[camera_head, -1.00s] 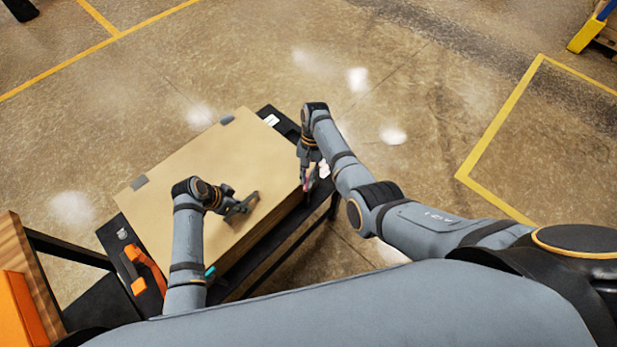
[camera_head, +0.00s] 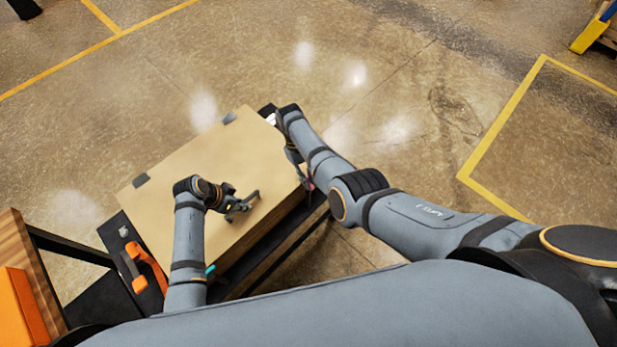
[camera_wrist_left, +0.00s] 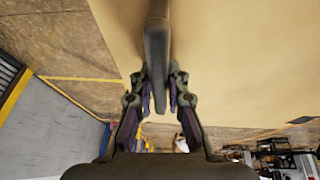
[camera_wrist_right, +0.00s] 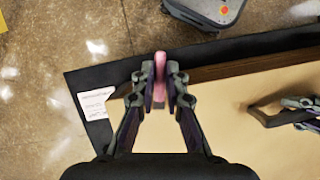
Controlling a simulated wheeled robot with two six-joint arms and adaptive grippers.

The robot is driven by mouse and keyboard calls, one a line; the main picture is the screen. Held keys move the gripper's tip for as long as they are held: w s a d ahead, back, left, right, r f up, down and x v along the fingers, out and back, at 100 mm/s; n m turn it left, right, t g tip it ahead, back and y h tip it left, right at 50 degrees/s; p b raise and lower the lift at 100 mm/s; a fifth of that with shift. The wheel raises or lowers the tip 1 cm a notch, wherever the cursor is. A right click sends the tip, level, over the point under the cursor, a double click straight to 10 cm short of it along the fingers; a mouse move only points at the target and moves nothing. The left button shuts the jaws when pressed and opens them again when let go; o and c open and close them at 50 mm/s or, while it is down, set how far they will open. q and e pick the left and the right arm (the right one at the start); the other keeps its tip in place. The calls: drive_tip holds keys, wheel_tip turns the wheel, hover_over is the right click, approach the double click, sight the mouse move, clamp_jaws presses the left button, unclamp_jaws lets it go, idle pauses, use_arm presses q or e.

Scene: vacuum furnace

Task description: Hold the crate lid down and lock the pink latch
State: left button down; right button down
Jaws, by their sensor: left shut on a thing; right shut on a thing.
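The crate lid (camera_head: 200,165) is a flat tan panel and looks closed on the crate. My left gripper (camera_head: 238,206) is over the lid, shut on its dark grey bar handle (camera_wrist_left: 157,45). My right gripper (camera_wrist_right: 160,90) is at the lid's right edge, shut on the pink latch (camera_wrist_right: 161,66). In the head view my right wrist mostly hides this latch. A teal latch (camera_head: 210,270) shows on the crate's near side, beside my left forearm. The handle also shows at the right of the right wrist view (camera_wrist_right: 265,112).
The crate stands on a black table (camera_head: 112,235). An orange and black tool (camera_head: 148,268) lies at its left end. A white label (camera_wrist_right: 97,101) lies on the black surface near the latch. A wooden-topped bench (camera_head: 22,255) stands at far left. The floor beyond is clear.

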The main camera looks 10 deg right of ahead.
use_arm(q)
drive_tip(key=shift+w+a, duration=0.3)
drive_tip(key=shift+a, duration=0.05)
use_arm(e)
drive_tip(key=shift+s+d+f+n+h, duration=0.2)
drive_tip(key=shift+s+f+n+h, duration=0.1)
drive_tip(key=shift+n, duration=0.2)
use_arm(q)
drive_tip(key=shift+d+r, duration=0.1)
use_arm(e)
drive_tip(key=c, duration=1.5)
unclamp_jaws()
drive_tip(key=shift+r, duration=0.1)
drive_tip(key=shift+o, duration=0.6)
drive_tip(key=shift+w+a+r, duration=0.1)
drive_tip(key=shift+w, duration=0.05)
drive_tip(key=shift+w, duration=0.1)
